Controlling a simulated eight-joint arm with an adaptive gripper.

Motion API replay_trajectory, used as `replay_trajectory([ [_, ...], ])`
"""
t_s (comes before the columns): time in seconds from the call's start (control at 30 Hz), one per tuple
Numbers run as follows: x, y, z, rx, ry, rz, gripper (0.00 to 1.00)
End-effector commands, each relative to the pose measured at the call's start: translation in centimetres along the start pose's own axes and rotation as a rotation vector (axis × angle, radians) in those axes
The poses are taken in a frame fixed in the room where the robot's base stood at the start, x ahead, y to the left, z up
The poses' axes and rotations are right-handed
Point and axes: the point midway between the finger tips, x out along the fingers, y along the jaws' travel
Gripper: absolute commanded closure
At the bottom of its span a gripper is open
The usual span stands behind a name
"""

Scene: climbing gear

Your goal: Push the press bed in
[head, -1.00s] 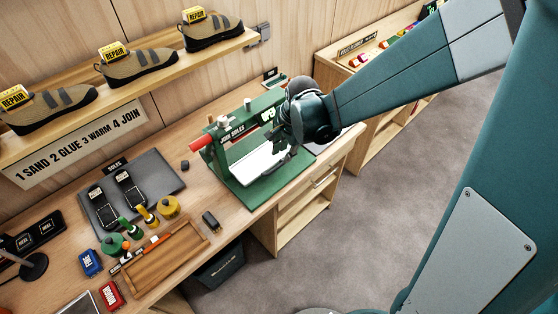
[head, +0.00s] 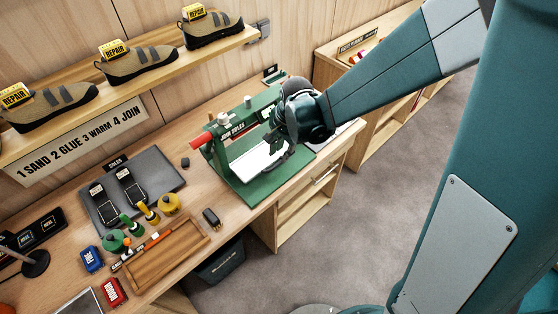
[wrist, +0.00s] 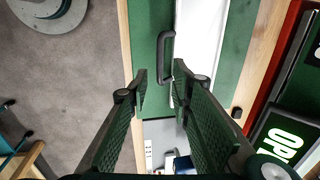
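The green sole press (head: 230,132) stands on the workbench, with a red-ended bar on its left. Its white press bed (head: 257,162) lies low in the frame, above a green base plate (head: 262,190). In the wrist view the bed (wrist: 202,35) is a white slab with a black handle (wrist: 166,55) along its side. My gripper (wrist: 160,90) is open and empty, its two fingers apart with the tips close to the handle's end. I cannot tell whether they touch it. In the head view my gripper (head: 284,148) is at the press's right side, partly hidden by my wrist.
A grey mat (head: 158,180) with black soles, several bottles and a wooden tray (head: 165,262) lie left of the press. A shelf of shoes (head: 130,62) runs above. Drawers (head: 310,195) are under the bench's right end. Open grey floor (head: 400,200) lies to the right.

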Motion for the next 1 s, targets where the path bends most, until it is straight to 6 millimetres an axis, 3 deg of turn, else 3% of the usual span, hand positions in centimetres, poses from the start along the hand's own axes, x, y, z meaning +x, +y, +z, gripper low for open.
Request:
replay_trajectory([
  [0.6, 5.0, 0.0, 0.0, 0.000, 0.000, 0.000, 0.78],
  [1.0, 6.5, 0.0, 0.0, 0.000, 0.000, 0.000, 0.78],
])
